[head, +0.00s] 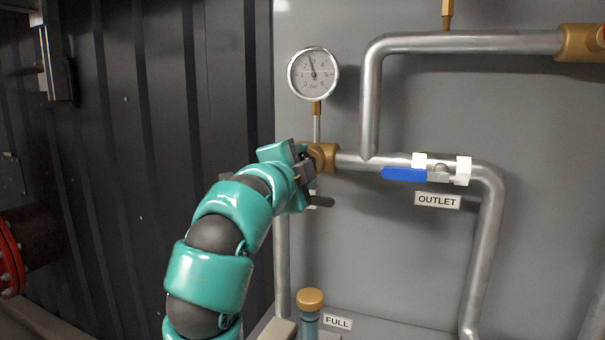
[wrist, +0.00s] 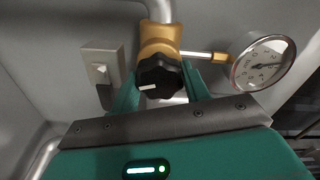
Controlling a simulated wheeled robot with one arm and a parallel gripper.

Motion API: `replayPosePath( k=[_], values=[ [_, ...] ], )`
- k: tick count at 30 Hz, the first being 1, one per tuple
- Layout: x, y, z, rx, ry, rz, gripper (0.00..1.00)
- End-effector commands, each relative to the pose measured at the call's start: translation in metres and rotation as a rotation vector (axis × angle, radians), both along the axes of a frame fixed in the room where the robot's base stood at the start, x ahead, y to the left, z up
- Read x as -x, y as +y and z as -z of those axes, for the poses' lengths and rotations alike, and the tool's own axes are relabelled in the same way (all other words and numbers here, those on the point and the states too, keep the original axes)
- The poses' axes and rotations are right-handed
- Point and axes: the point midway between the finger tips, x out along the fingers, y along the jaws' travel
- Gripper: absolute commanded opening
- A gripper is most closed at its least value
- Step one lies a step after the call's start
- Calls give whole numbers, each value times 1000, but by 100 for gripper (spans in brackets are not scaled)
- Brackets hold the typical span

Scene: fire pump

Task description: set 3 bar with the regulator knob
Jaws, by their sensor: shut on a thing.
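The regulator knob (wrist: 158,76) is black and lobed with a white pointer mark. It sits on a brass body (head: 324,156) in the pipe, below the gauge. My gripper (wrist: 160,88) is shut on the knob, with one finger on each side of it. In the head view my gripper (head: 306,168) hides the knob. The round pressure gauge (head: 313,74) stands above the regulator on a thin stem. Its needle points up, slightly left of vertical.
A blue-handled valve (head: 405,174) sits on the pipe right of the regulator, above the OUTLET label (head: 437,201). A brass-capped cylinder (head: 310,300) stands below by the FULL label (head: 338,322). In the wrist view a square fitting (wrist: 101,70) is left of the knob.

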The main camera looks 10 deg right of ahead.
Motion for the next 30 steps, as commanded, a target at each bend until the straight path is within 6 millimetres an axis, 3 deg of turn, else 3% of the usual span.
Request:
replayPosePath(
  k=[18, 19, 22, 30],
  values=[
    [0, 0, 2, -38, -21, 0, 23],
    [0, 0, 2, -38, -21, 0, 48],
    [0, 0, 2, -38, -21, 0, 68],
    [0, 1, 2, -37, -21, 0, 68]
  ],
)
